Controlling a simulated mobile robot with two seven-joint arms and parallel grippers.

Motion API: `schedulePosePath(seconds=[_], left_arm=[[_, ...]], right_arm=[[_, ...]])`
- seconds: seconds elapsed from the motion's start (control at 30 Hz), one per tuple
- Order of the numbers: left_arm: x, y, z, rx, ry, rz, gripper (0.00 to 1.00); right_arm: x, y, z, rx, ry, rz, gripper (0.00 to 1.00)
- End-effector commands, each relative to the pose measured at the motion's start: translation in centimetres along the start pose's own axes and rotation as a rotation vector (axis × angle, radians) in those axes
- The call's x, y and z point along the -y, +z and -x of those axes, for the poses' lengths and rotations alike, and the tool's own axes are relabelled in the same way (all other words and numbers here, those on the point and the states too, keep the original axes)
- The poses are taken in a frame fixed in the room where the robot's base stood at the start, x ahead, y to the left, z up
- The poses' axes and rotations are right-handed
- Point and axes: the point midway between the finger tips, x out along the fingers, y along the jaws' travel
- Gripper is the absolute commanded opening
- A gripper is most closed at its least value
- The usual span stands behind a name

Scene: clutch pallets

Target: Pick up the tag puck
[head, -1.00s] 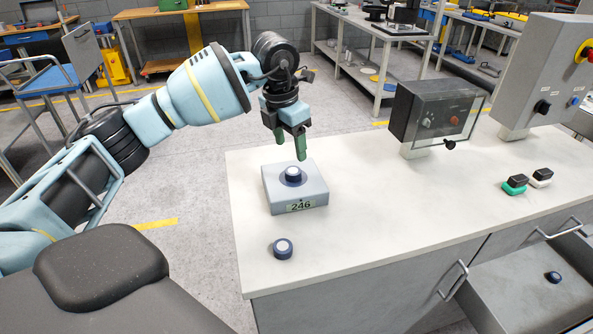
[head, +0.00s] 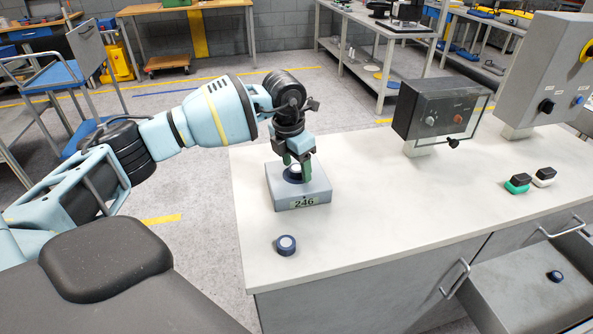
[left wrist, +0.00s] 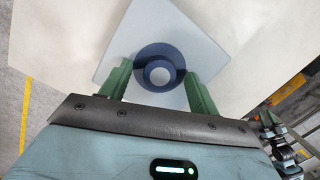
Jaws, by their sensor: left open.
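A dark blue round puck with a pale top (head: 295,168) sits on a grey block labelled 246 (head: 281,196), near the left part of the bench. In the left wrist view the puck (left wrist: 159,75) stands on a wider dark ring in the middle of the block's top. My left gripper (head: 297,174) is open and low over the block. Its green fingers stand on either side of the puck, with gaps visible in the left wrist view. A second similar puck (head: 286,245) lies on the bench in front of the block.
A third similar puck (head: 555,277) lies in an open grey drawer (head: 525,296) at lower right. A dark control box (head: 430,110) and a larger grey panel (head: 545,75) stand on the bench (head: 400,200). The bench middle is clear.

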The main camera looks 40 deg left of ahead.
Motion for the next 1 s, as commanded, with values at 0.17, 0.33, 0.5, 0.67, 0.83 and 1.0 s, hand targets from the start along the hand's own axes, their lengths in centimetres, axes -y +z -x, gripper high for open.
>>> schedulePosePath(seconds=[0.17, 0.33, 0.5, 0.67, 0.83, 1.0], left_arm=[[0.0, 0.0, 0.0, 0.000, 0.000, 0.000, 0.51], [0.0, 0.0, 0.0, -0.001, 0.000, 0.000, 0.29], [0.0, 0.0, 0.1, 0.000, 0.000, 0.000, 0.10], [0.0, 0.0, 0.1, 0.000, 0.000, 0.000, 0.10], [0.0, 0.1, 0.6, 0.000, 0.000, 0.000, 0.10], [0.0, 0.4, 2.2, 0.001, 0.001, 0.000, 0.10]], right_arm=[[0.0, 0.3, -0.1, 0.007, 0.000, 0.000, 0.36], [0.0, 0.5, 0.0, 0.010, 0.000, -0.001, 0.36], [0.1, 0.6, 0.1, 0.013, 0.000, -0.002, 0.36], [0.1, 0.7, 0.2, 0.014, -0.001, -0.003, 0.36], [0.1, 0.6, 0.2, 0.011, -0.001, -0.003, 0.36], [0.1, 0.7, 0.1, 0.012, -0.001, -0.004, 0.36]])
